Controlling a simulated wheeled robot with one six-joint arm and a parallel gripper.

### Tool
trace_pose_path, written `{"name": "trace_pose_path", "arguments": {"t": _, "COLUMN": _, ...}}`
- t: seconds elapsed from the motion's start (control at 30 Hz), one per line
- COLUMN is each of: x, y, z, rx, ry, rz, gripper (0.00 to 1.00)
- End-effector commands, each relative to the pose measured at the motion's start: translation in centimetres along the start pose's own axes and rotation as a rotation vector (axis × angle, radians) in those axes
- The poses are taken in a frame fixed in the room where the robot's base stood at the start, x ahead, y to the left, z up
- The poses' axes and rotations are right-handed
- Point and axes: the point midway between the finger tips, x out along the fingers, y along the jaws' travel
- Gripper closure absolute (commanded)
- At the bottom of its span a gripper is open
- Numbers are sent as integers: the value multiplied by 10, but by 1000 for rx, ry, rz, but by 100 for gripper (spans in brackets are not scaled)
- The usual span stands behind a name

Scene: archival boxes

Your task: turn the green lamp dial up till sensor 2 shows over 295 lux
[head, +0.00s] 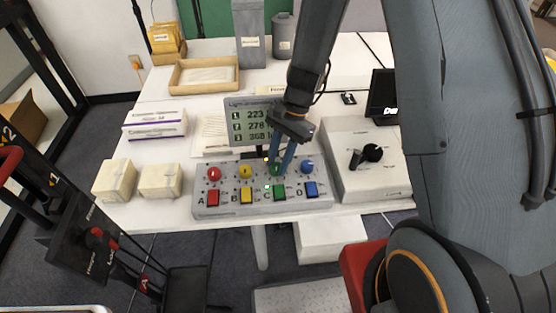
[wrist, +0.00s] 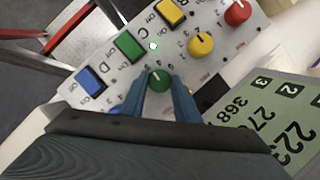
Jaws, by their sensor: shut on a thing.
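The control box (head: 236,208) stands on the table's front edge with red, yellow, green and blue dials, each above a matching square switch. My gripper (head: 279,172) reaches down from above onto the green dial, which its fingers partly hide in the head view. In the wrist view the green dial (wrist: 159,82) sits between my two blue fingers, shut on it, its white pointer line showing. The green switch (wrist: 128,45) is below it, with a small light (wrist: 153,46) glowing nearby. The lux display (head: 245,124) reads 223 for sensor 1, 278 for 2 and about 368 for 3.
A white device (head: 365,178) with a black knob stands right of the control box. Two cream blocks (head: 159,180) sit to the left. White-and-purple boxes (head: 155,123) and a tan tray (head: 204,77) lie farther back. The arm passes close to the display.

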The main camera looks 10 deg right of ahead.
Motion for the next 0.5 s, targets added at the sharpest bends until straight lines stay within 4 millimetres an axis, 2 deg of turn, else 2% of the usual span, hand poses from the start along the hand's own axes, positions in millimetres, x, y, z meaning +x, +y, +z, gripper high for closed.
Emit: {"name": "trace_pose_path", "arguments": {"t": 0.5, "x": 0, "y": 3, "z": 0, "rx": 355, "ry": 0, "rz": -147, "gripper": 94}}
